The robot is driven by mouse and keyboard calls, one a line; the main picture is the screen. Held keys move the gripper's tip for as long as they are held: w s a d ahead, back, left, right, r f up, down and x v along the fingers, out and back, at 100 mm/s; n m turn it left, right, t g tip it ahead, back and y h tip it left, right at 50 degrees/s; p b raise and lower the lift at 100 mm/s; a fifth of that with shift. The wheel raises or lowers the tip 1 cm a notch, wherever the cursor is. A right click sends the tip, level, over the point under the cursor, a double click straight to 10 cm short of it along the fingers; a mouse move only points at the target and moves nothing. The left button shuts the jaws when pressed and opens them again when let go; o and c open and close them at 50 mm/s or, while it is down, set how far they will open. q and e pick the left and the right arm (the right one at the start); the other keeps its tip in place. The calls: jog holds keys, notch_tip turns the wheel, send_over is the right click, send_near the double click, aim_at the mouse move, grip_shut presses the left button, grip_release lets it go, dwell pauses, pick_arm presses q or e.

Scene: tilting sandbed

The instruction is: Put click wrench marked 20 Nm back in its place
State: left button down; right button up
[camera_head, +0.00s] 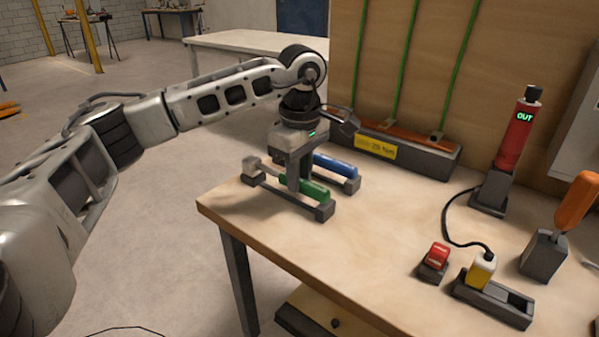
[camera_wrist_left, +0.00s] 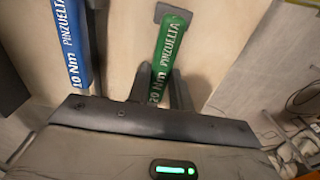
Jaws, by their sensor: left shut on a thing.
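The green-handled click wrench (camera_head: 313,191) lies level, low over the dark cradle (camera_head: 325,212) at the table's left corner; I cannot tell whether it rests on it. In the left wrist view the green handle (camera_wrist_left: 172,45) reads 20 Nm PINZUELTA. My left gripper (camera_head: 303,186) points down and is shut on this handle; its fingers (camera_wrist_left: 160,92) sit either side of it. A blue-handled wrench (camera_head: 335,164), marked 10 Nm in the left wrist view (camera_wrist_left: 71,40), lies just behind in its own cradle. My right gripper is not in view.
A grey block (camera_head: 435,163) with a yellow label, seemingly 20 Nm, stands at the back with green rods rising from it. A red tool (camera_head: 515,135) reading OUT, an orange-handled tool (camera_head: 576,200), a red button (camera_head: 436,256) and a yellow plug (camera_head: 481,270) stand right. The table's middle is clear.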

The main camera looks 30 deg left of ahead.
pick_arm(q)
jog(key=shift+f, duration=0.2)
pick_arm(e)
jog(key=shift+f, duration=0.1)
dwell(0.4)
pick_arm(q)
jog(key=c, duration=0.7)
grip_release()
notch_tip(320, 180, up, 3)
jog(key=shift+f+p, duration=0.15)
jog(key=shift+p, duration=0.85)
jog(key=shift+r+p, duration=0.55)
jog(key=shift+r, duration=0.1)
notch_tip(320, 180, up, 3)
jog(key=shift+f+p, duration=0.15)
jog(key=shift+p, duration=0.9)
jog(key=shift+r, duration=0.35)
jog(key=shift+r+p, duration=0.35)
jog(key=shift+p, duration=0.2)
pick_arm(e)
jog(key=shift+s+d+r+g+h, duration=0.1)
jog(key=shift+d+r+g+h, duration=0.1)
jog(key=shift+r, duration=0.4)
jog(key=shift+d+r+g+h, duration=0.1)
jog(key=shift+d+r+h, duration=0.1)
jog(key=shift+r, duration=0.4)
